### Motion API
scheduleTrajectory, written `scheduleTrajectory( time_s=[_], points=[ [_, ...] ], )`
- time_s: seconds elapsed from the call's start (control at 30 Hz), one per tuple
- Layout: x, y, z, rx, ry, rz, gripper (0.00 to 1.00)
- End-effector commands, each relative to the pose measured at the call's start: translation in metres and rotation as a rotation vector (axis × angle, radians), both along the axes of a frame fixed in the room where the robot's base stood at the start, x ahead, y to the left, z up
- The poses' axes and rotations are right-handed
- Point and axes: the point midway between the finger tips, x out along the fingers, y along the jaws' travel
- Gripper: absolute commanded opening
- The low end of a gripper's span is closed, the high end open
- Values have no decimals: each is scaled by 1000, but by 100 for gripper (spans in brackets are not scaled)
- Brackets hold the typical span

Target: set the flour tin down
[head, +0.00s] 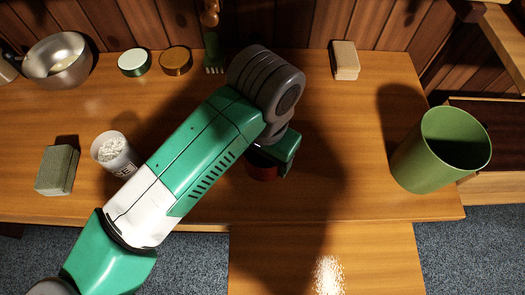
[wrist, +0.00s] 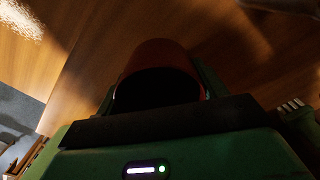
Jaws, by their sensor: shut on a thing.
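A red tin (head: 262,171), taken to be the flour tin, is mostly hidden under my arm in the head view; no label on it can be read. The wrist view shows it as a reddish-brown round body (wrist: 158,52) with a dark near face. My gripper (head: 278,160) is shut on it, with a green finger on either side of it in the wrist view (wrist: 158,92). The tin is over the wooden counter (head: 340,130). Whether its base touches the wood cannot be told.
A white tin of white grains (head: 112,152) and a grey-green block (head: 57,170) stand left. A green bin (head: 425,155) stands right.

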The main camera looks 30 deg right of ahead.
Motion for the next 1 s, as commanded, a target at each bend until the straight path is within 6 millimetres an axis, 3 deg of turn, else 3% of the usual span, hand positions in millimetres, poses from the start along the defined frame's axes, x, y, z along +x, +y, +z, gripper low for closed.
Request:
scheduleTrajectory(
  time_s=[0.2, 0.47, 0.87, 0.9, 1.0],
  points=[
    [11, -4, -3, 1, 1, 0, 33],
    [10, -3, -36, -1, 3, 1, 33],
    [10, -3, -42, 1, -1, 0, 33],
    [10, -3, -41, 1, -1, 0, 73],
    [10, -3, -40, 0, 0, 0, 92]
  ],
)
